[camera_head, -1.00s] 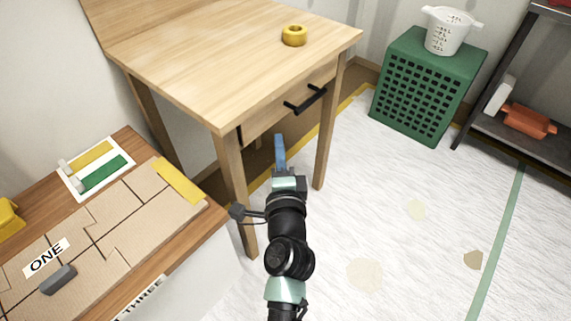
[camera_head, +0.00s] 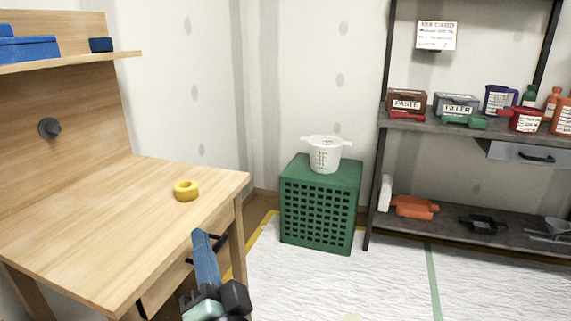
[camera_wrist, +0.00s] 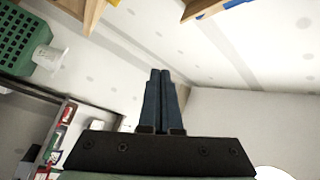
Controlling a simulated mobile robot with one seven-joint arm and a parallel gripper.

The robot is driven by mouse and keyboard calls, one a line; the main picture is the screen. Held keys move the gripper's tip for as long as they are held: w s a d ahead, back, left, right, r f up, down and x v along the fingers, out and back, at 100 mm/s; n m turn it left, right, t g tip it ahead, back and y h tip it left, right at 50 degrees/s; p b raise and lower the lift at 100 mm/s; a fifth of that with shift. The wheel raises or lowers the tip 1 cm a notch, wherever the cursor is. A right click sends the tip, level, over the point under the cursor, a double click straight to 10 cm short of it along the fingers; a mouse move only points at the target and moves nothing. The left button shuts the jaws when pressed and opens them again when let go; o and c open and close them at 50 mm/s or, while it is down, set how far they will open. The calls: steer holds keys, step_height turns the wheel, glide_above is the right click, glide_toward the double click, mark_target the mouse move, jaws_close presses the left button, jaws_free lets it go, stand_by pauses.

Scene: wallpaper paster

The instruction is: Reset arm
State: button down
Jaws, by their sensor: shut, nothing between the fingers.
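My gripper (camera_head: 205,262) shows at the bottom of the head view, in front of the wooden desk's right front edge, with its blue fingers pointing up. In the wrist view my gripper (camera_wrist: 160,76) has its two blue fingers side by side and touching, with nothing between them. The wooden desk (camera_head: 100,225) stands at the left with a yellow tape roll (camera_head: 186,190) on its top. My gripper partly hides the desk's drawer and black handle.
A green crate (camera_head: 320,205) with a white measuring bucket (camera_head: 325,153) on it stands by the back wall. A dark shelf (camera_head: 460,132) at the right holds paste and filler boxes, bottles and tools. The white sheeted floor (camera_head: 330,285) between is clear.

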steer(key=s+d+r+n+t+h+p, duration=0.1)
steer(key=s+d+r+n+t+h, duration=0.25)
steer(key=r, duration=0.75)
steer(key=s+d+r+n+t+h+p, duration=0.15)
steer(key=s+d+r, duration=0.4)
steer(key=r, duration=0.65)
steer(key=s+d+r+n+t+h, duration=0.1)
steer(key=s+d+r+t+h, duration=0.3)
steer(key=r, duration=0.7)
step_height(320, 180, up, 32)
steer(key=y+p, duration=0.1)
steer(key=p, duration=3.1)
steer(key=shift+a+g+p, duration=0.3)
steer(key=shift+a, duration=0.05)
